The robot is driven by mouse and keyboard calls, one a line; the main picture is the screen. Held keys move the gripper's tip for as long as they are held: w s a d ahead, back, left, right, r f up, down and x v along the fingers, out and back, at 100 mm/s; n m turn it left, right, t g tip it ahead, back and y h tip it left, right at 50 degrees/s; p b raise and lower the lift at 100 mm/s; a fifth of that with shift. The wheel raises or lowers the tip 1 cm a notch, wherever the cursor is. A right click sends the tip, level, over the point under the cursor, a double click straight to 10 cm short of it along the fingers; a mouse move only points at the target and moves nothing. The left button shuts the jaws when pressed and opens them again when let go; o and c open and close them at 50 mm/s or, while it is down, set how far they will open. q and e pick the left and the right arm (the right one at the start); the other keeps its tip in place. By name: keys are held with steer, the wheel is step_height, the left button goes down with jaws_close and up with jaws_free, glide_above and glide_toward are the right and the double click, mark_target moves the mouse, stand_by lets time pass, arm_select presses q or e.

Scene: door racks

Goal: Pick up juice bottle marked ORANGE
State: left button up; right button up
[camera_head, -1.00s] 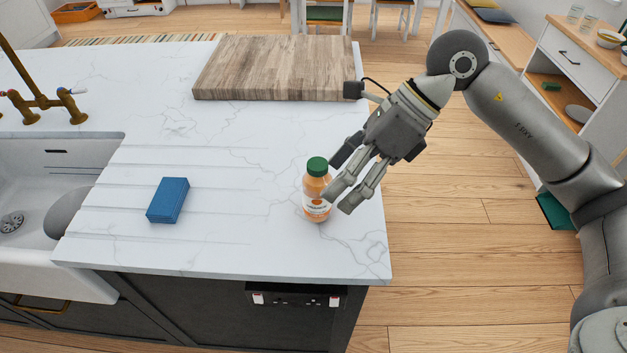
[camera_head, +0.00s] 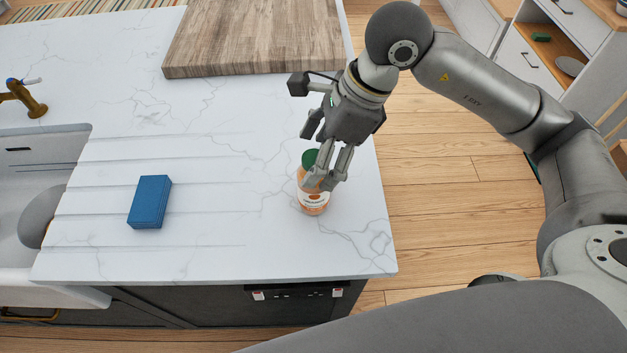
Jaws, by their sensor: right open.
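The juice bottle (camera_head: 314,202) has a green cap, orange contents and a white label. It stands upright on the white marble counter (camera_head: 230,240), near its right end. The label's wording is too small to read. My right gripper (camera_head: 312,160) is open at the bottle's upper part, with its fingers partly in front of the bottle and cap. I cannot tell whether a finger touches the bottle. My left gripper is not in view.
A blue block (camera_head: 149,202) lies on the counter to the left. A wooden board (camera_head: 250,40) lies at the back. A white sink (camera_head: 35,170) and brass tap (camera_head: 27,100) are at the left. The counter between block and bottle is clear.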

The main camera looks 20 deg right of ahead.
steer(key=shift+a+f, duration=0.25)
steer(key=shift+f, duration=0.1)
steer(key=p+x, duration=0.2)
steer(key=x, duration=0.1)
steer(key=shift+s+a+f, duration=0.2)
steer(key=shift+a, duration=0.05)
steer(key=shift+w+a+f, duration=0.1)
steer(key=shift+f, duration=0.3)
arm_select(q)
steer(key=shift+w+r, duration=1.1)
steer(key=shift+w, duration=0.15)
arm_select(e)
steer(key=c, duration=0.7)
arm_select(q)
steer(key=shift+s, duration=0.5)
arm_select(e)
steer(key=c, duration=0.7)
steer(key=shift+o, duration=0.2)
steer(key=shift+r, duration=0.1)
